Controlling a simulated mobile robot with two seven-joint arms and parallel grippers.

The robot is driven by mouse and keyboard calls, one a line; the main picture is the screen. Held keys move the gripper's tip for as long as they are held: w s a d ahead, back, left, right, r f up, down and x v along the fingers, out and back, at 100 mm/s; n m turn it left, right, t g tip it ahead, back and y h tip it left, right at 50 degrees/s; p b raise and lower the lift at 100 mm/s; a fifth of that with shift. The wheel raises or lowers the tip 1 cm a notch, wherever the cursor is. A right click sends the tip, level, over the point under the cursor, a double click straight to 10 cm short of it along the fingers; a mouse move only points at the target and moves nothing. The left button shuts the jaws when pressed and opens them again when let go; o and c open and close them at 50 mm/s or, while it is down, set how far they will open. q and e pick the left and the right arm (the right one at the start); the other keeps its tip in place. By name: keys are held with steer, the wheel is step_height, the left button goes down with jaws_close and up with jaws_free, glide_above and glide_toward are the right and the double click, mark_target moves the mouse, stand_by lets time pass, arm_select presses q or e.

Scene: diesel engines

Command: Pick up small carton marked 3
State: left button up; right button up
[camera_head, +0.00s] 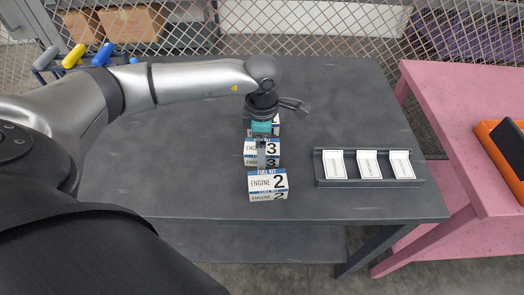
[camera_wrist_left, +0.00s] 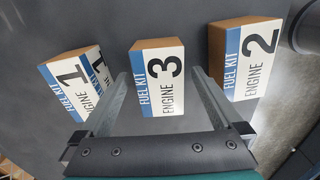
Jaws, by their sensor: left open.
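The small carton marked 3 (camera_head: 272,150) stands on the dark grey table, in the middle of a row of three. In the left wrist view it (camera_wrist_left: 160,80) is brown with a white and blue "FUEL KIT ENGINE 3" label, and lies ahead between the two finger lines. My left gripper (camera_head: 261,152) is over this carton and partly covers it. Its two fingers (camera_wrist_left: 164,78) are spread apart with nothing held; contact with the carton cannot be made out. My right gripper is not in view.
Carton 2 (camera_head: 267,182) stands in front of carton 3, and carton 1 (camera_wrist_left: 78,82) is on the other side, mostly hidden in the head view. A dark rack (camera_head: 368,183) with three white cards is at right. A pink table (camera_head: 440,90) stands beyond.

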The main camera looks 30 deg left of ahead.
arm_select(q)
steer(key=shift+c, duration=0.4)
steer(key=c, duration=1.5)
steer(key=shift+r, duration=0.1)
jaws_close()
steer(key=shift+r, duration=0.1)
